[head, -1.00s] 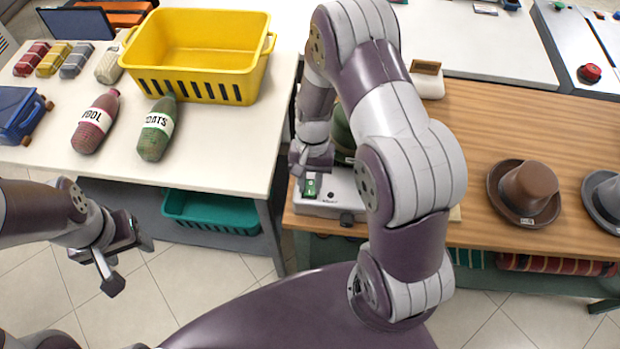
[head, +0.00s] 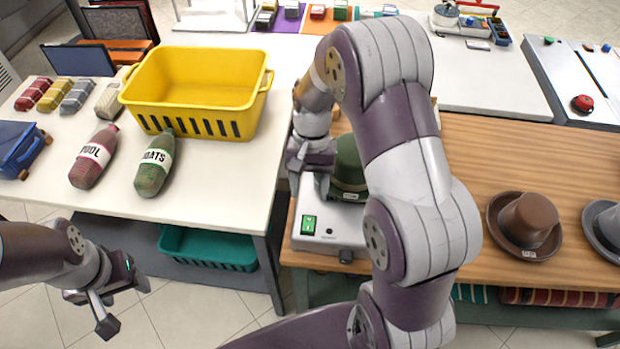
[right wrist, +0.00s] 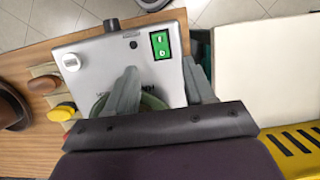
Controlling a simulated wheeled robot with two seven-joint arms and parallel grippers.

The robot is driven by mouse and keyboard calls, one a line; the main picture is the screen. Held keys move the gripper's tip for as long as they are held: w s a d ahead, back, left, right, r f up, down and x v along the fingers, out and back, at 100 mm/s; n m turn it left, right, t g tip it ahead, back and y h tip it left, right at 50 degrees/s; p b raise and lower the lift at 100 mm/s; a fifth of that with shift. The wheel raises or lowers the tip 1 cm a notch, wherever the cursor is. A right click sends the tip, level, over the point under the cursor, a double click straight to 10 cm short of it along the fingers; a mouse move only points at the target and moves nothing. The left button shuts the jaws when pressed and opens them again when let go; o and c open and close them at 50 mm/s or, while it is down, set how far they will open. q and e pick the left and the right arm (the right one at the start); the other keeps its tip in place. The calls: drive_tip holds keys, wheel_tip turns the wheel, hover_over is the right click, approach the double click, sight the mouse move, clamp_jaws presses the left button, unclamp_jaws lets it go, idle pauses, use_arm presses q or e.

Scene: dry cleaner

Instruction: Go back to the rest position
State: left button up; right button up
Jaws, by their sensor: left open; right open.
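My right gripper (head: 309,184) is open and empty, above the left side of a white machine (head: 328,243) on the wooden table. The machine has a green rocker switch (head: 308,224) on its front left corner. A green hat (head: 348,165) sits on the machine, partly hidden by my right arm. In the right wrist view, the open fingers (right wrist: 160,85) hang over the machine, with the green switch (right wrist: 160,44) beyond them and only a sliver of the hat showing. My left gripper (head: 125,305) is open and empty, over the floor in front of the white table.
The white table (head: 220,150) holds a yellow basket (head: 195,85), two labelled bottles (head: 95,157) (head: 155,165) and several folded bundles. A teal crate (head: 210,248) is below it. A brown hat (head: 528,222) and a grey hat (head: 606,225) lie on the wooden table (head: 480,150) at right.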

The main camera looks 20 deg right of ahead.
drive_tip(key=p+v, duration=0.1)
drive_tip(key=v, duration=0.2)
drive_tip(key=shift+w, duration=0.1)
idle(0.3)
drive_tip(key=s+a+r+n+t+h, duration=0.1)
drive_tip(key=s+n+t, duration=0.3)
drive_tip(key=s, duration=0.5)
drive_tip(key=a+r+n, duration=0.1)
drive_tip(key=n, duration=0.1)
drive_tip(key=shift+s+a+r+n+h, duration=0.15)
drive_tip(key=shift+s+n+h, duration=0.15)
drive_tip(key=shift+s, duration=0.05)
drive_tip(key=shift+s, duration=0.1)
